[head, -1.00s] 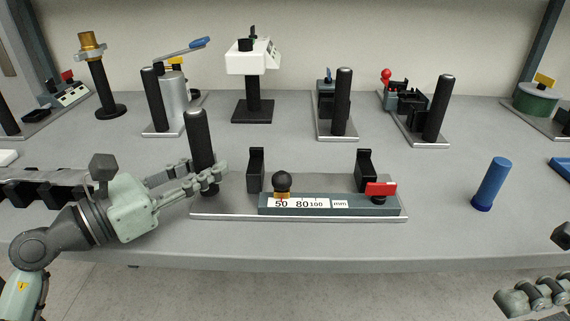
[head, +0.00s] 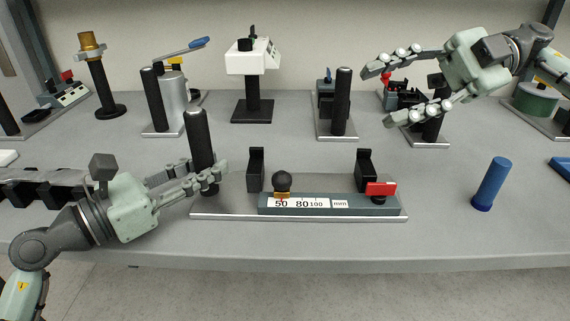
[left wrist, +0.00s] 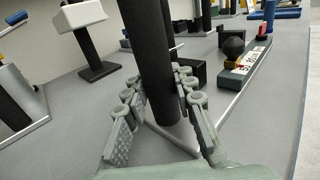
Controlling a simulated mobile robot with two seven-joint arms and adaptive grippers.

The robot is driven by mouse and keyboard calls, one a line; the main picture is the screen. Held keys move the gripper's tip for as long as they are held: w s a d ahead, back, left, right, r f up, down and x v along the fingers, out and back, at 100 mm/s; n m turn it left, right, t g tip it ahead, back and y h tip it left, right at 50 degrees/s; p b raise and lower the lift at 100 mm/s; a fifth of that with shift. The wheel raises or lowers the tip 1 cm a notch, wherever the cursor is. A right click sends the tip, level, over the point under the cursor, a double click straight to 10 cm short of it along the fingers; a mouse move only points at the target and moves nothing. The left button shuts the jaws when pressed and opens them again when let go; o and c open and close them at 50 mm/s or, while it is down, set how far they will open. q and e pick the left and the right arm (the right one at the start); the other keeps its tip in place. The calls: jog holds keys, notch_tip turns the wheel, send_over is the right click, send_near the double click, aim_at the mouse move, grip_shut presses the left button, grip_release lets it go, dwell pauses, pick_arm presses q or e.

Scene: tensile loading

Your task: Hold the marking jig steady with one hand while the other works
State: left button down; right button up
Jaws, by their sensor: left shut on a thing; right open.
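The marking jig (head: 235,207) lies near the front of the bench. It has a black post at its left end, two black upright blocks, and a scale bar (head: 330,204) marked 50, 80, 100 mm with a black knob and a red lever. My left gripper (head: 218,180) is shut on the jig's black post (head: 199,140); the left wrist view shows the fingers on both sides of the post (left wrist: 152,70). My right gripper (head: 376,96) is open and empty in the air at the upper right, in front of the back-right fixture.
A blue cylinder (head: 491,184) stands right of the jig. Along the back are a brass-topped stand (head: 97,75), a blue-levered fixture (head: 172,100), a white display unit (head: 252,62) and fixtures with black posts (head: 342,105). The bench between jig and back row is clear.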

jog(key=a+f+h, duration=0.1)
jog(key=a+h, duration=0.4)
jog(key=a, duration=0.1)
jog(key=m+t+h, duration=0.3)
jog(key=m+h, duration=0.1)
jog(key=h, duration=0.3)
send_near(283, 171)
jog(key=x, duration=0.9)
jog(key=shift+f, duration=0.1)
jog(key=shift+c, duration=0.4)
grip_shut()
